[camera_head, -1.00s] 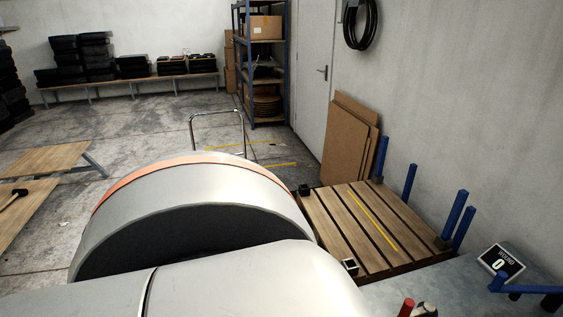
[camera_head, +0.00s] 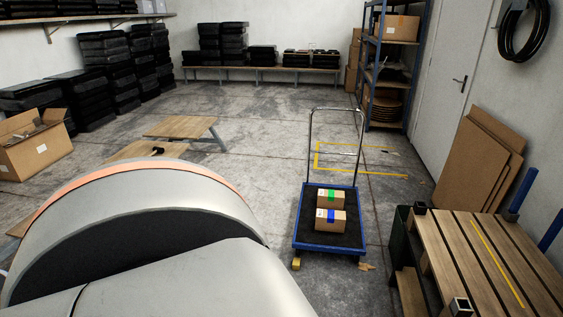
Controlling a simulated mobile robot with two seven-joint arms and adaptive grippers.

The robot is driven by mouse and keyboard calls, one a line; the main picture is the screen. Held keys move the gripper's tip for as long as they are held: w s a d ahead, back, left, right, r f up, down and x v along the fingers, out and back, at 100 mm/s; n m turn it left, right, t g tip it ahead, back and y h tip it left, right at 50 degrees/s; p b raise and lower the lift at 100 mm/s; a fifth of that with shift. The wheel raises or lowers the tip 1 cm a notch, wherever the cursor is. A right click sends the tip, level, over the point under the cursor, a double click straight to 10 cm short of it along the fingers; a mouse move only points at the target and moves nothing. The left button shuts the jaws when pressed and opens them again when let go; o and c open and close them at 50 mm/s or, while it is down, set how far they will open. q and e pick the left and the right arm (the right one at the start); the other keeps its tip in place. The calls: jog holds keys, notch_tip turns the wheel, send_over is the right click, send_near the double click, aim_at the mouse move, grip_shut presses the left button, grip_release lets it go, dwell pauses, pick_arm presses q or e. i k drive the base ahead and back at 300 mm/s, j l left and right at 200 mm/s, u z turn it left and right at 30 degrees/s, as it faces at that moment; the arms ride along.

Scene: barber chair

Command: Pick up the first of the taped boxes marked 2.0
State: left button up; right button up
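Two small cardboard boxes lie on a blue-framed cart (camera_head: 299,222) with a dark deck, ahead of me on the floor. The far box (camera_head: 331,198) has green tape. The near box (camera_head: 330,220) has blue tape and lies just in front of it. Any 2.0 marking is too small to read. A large grey-white link of my own arm with an orange band fills the lower left. Neither of my grippers is in view, and no gripper shows at the boxes.
A slatted wooden pallet table (camera_head: 470,250) stands at the right. The cart's tall handle (camera_head: 309,145) rises at its far end. Low wooden benches (camera_head: 180,127) and an open carton (camera_head: 36,146) are at the left. The concrete floor around the cart is mostly clear.

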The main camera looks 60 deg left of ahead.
aim_at(326, 220)
jog(key=i+l+u, duration=0.1)
jog(key=u, duration=1.6)
jog(key=i+j+z, duration=0.2)
jog(key=i, duration=0.35)
jog(key=i+j+z, duration=0.2)
jog(key=i, duration=0.4)
jog(key=i+j+z, duration=0.2)
jog(key=i, duration=0.35)
jog(key=i+j+z, duration=0.2)
jog(key=i, duration=0.35)
jog(key=i+j+z, duration=0.1)
jog(key=i, duration=0.3)
jog(key=i+j, duration=0.35)
jog(key=l+z, duration=0.05)
